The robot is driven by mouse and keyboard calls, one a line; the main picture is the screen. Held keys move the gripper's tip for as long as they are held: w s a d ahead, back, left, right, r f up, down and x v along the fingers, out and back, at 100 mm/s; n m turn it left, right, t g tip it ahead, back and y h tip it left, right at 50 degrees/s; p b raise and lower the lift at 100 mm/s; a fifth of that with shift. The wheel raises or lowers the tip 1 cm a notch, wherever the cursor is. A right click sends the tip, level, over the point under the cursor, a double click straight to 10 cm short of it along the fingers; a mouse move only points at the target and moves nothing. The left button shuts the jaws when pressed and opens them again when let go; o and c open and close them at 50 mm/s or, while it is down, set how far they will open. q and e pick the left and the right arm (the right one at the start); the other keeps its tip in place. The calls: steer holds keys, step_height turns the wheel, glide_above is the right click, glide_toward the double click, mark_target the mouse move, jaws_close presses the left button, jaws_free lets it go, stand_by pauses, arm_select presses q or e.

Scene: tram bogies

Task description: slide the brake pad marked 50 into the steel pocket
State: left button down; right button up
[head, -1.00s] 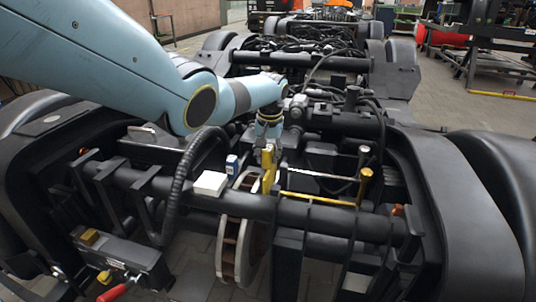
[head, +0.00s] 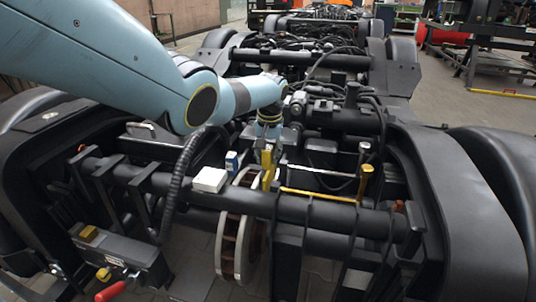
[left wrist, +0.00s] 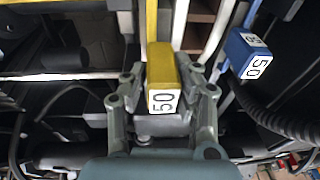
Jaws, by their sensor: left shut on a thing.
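My left gripper (head: 268,146) is shut on a yellow block (left wrist: 163,88) with a white label marked 50, seen between the fingers in the left wrist view. In the head view the yellow block (head: 267,160) stands beside the upper edge of the brake disc (head: 240,240). A blue block (left wrist: 262,60), also labelled 50, is to the right in the left wrist view, apart from the fingers. It also shows left of the yellow block in the head view. The steel pocket cannot be picked out with certainty; the gripper and dark frame crowd that spot. My right gripper is not in view.
A white box (head: 209,180) sits on the dark cross tube left of the disc. A black ribbed hose (head: 178,180) rises left of it. A yellow-topped lever (head: 366,178) and a yellow rod (head: 318,195) are to the right. Bogie frames crowd both sides.

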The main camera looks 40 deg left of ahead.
mark_target(268, 149)
arm_select(q)
steer(key=shift+f+b, duration=0.5)
steer(key=shift+f, duration=0.25)
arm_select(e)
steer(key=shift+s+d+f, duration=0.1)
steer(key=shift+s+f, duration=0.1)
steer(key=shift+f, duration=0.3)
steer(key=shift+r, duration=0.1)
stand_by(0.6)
arm_select(q)
steer(key=shift+f+b, duration=0.8)
steer(key=shift+f, duration=0.5)
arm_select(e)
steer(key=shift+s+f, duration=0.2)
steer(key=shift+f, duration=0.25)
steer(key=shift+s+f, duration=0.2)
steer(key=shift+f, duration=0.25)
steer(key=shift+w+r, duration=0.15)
arm_select(q)
steer(key=c, duration=1)
jaws_free()
steer(key=shift+o, duration=0.2)
steer(key=shift+s+d+r, duration=0.15)
steer(key=shift+r, duration=1.15)
steer(key=shift+s+d+r, duration=0.15)
steer(key=shift+d+r, duration=0.05)
steer(key=shift+r, duration=1.15)
steer(key=shift+s+d+r, duration=0.15)
steer(key=shift+r, duration=1.15)
